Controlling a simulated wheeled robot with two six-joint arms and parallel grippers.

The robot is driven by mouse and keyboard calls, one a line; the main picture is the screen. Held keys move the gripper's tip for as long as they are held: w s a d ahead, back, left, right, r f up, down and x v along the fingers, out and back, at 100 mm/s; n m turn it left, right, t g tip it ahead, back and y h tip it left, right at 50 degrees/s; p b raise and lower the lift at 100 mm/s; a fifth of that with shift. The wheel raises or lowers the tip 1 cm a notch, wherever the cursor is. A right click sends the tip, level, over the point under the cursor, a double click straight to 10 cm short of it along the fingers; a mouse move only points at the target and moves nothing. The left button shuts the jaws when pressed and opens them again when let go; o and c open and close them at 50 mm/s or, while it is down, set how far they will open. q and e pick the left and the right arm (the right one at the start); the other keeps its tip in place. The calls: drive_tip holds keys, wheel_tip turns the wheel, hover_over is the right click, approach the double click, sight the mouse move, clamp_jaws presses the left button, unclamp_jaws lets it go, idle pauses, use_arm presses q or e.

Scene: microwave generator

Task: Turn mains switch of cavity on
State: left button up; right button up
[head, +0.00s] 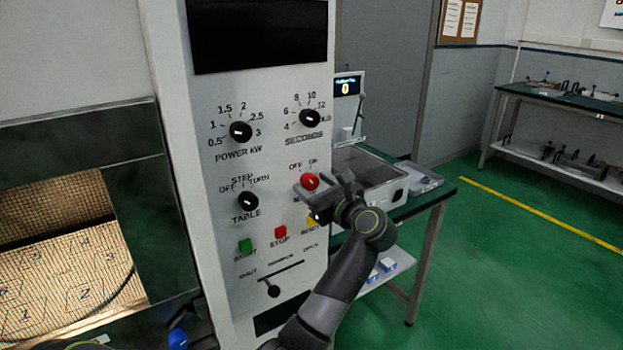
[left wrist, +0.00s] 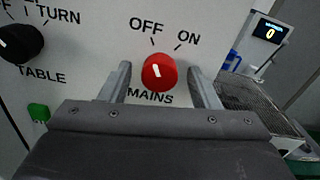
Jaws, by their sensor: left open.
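The red mains knob (head: 310,181) is on the right side of the generator's white front panel (head: 215,105). In the left wrist view the knob (left wrist: 158,71) sits above the word MAINS, with OFF and ON printed above it. Its white mark appears to lean toward OFF. My left gripper (head: 322,193) is at the knob in the head view and hides part of the lettering. In the left wrist view its open fingers (left wrist: 162,80) stand on either side of the knob, with gaps visible at both sides. My right gripper is not in view.
The black table knob (head: 248,201) is left of the mains knob. Green (head: 246,246), red (head: 281,233) and yellow (head: 312,222) buttons lie below. A slider (head: 272,290) is lower. A bench (head: 430,197) with equipment stands behind at right; green floor is open beyond.

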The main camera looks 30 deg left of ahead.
use_arm(q)
drive_tip(key=shift+a, duration=0.1)
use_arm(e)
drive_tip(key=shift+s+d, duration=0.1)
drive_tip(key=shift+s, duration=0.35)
use_arm(q)
drive_tip(key=c, duration=1)
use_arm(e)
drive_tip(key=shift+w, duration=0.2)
